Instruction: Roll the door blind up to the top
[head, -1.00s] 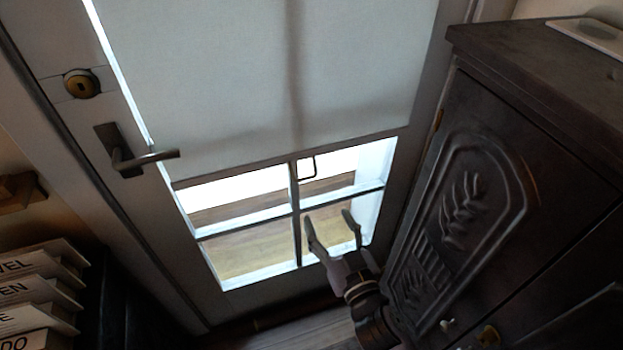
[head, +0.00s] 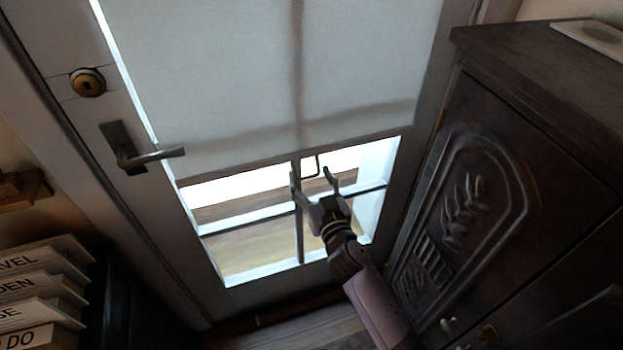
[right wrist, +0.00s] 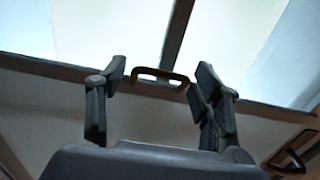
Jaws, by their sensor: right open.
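The pale door blind (head: 230,80) covers most of the door's glass, with its lower edge above the bottom panes. A small loop-shaped pull handle (head: 318,167) hangs at the middle of that edge. In the right wrist view the handle (right wrist: 160,74) is a brown loop on the blind's dark edge bar. My right gripper (head: 312,175) is open and empty just below the blind's edge, with a fingertip on either side of the handle in the picture. In the right wrist view, the fingers (right wrist: 162,76) appear apart from the handle. My left gripper is not in view.
The door has a lever (head: 145,155) and a lock (head: 88,83) on the left. A dark carved cabinet (head: 470,200) stands close on the right of my arm.

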